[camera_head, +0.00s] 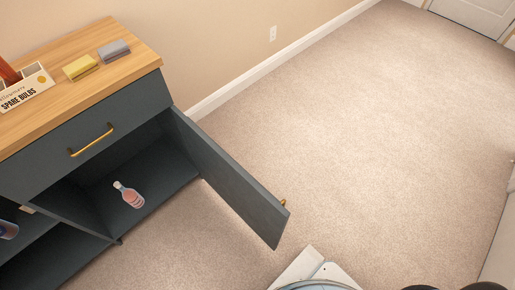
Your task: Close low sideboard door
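The low sideboard (45,161) stands at the left, dark grey-blue with a light wood top. Its right-hand door (229,182) is swung wide open, hinged at the sideboard's right front edge and reaching out over the carpet. A small brass handle (283,202) shows at the door's free end. My gripper is not in view. A white and dark part of my own body shows at the bottom edge, close to the door's free end.
A drawer with a brass handle (91,140) is above the compartment. A yellow sponge-like block (80,68), a grey block (113,50) and a "spare bulbs" box (24,88) sit on top. Open carpet (370,130) lies right of the door. A pale furniture edge (500,240) is at the right.

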